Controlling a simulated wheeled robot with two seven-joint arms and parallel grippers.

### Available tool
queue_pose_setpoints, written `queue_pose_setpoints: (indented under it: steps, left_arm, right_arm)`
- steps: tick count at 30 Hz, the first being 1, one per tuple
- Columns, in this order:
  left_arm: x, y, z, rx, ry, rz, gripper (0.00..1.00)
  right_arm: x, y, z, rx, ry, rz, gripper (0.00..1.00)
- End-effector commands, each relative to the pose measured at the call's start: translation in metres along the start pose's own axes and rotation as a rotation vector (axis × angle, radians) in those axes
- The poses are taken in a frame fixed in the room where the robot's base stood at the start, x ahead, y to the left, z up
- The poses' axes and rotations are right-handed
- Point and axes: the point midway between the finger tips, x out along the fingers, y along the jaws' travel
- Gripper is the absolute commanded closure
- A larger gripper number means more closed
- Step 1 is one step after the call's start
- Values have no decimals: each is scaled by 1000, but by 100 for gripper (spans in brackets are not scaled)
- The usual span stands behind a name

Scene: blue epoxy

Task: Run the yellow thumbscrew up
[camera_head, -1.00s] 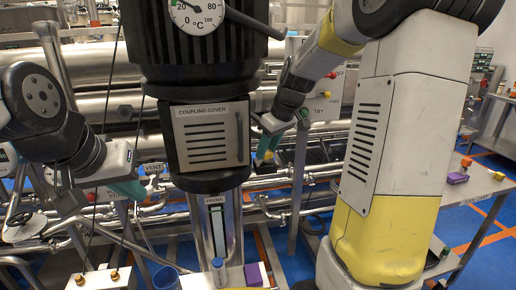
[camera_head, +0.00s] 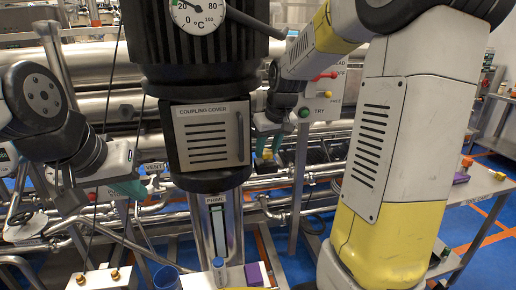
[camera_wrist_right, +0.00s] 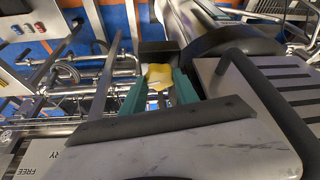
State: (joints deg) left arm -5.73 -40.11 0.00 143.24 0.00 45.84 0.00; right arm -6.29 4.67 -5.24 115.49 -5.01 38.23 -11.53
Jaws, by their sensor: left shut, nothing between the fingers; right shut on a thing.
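The yellow thumbscrew (camera_wrist_right: 158,77) sits between the teal fingers of my right gripper (camera_wrist_right: 160,90) in the right wrist view. That gripper is shut on it. In the head view my right gripper (camera_head: 269,146) points down just right of the black coupling housing, and only a bit of yellow (camera_head: 268,156) shows at its fingertips. The thumbscrew's lower part and mount cannot be made out. My left gripper (camera_head: 130,188) is shut and empty at the left, well apart from the thumbscrew.
The coupling cover (camera_head: 211,136) with its handle stands close left of my right gripper. A panel (camera_head: 323,105) with a red lever and a green button is behind it. Steel pipes (camera_head: 300,180) run behind and below. A purple block (camera_head: 254,274) stands at the bottom.

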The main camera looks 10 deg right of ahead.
Motion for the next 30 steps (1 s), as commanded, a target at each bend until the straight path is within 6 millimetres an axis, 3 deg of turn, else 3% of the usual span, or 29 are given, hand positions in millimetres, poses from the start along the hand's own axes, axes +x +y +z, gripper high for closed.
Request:
queue_pose_setpoints:
  steps: [5,6,9,20,30]
  left_arm:
    - [0,0,0,0,0,0,100]
    - [0,0,0,0,0,0,100]
    - [0,0,0,0,0,0,100]
    - [0,0,0,0,0,0,100]
    - [0,0,0,0,0,0,100]
  right_arm:
    - [-1,0,0,0,1,0,100]
    - [-1,0,0,0,1,0,56]
    - [0,0,0,-1,1,0,42]
    - [0,0,0,-27,-1,-12,42]
    - [0,2,0,-250,-1,-105,42]
